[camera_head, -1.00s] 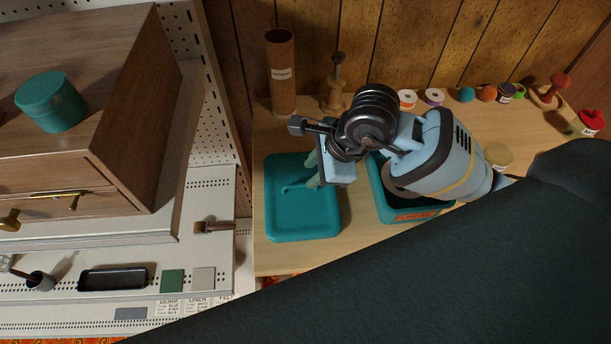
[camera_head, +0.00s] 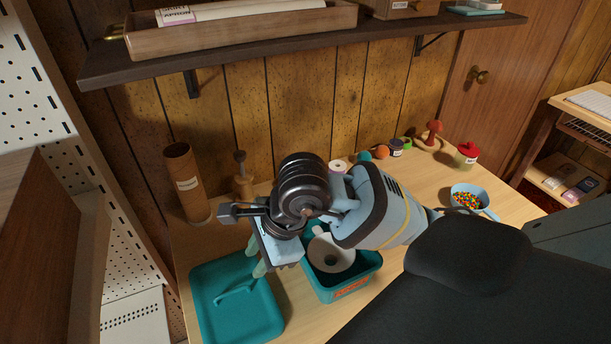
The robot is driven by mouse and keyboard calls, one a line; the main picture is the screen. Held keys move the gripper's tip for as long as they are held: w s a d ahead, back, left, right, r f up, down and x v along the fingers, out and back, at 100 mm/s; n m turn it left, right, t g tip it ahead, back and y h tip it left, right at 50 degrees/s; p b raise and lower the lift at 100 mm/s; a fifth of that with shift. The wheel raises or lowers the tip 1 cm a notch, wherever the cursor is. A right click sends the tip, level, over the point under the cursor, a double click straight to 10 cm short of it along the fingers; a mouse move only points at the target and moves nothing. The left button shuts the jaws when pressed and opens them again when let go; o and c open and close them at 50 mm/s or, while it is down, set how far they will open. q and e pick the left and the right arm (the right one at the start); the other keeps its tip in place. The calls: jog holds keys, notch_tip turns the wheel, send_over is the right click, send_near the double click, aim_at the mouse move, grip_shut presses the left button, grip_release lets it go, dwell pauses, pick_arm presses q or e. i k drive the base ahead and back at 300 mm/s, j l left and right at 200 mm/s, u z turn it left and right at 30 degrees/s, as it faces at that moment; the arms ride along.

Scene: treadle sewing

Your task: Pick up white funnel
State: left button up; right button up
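No clearly recognisable white funnel shows in the head view. A white round piece with a dark centre (camera_head: 332,254) lies in the teal open box (camera_head: 345,291); I cannot tell whether it is the funnel. My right arm comes in from the lower right and partly covers the box. My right gripper (camera_head: 257,262) hangs beside the box's left side, above the far edge of the teal lid (camera_head: 236,308). Its green fingertips are partly hidden by the wrist, so I cannot tell its opening. My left gripper is out of view.
A cardboard tube (camera_head: 187,183) and a wooden stand (camera_head: 243,182) are at the back left. Small jars and spools line the wall. A blue bowl of coloured bits (camera_head: 469,198) is at the right. A dark shelf (camera_head: 300,42) hangs above.

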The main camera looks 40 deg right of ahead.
aim_at(322, 247)
jog(key=z, duration=1.3)
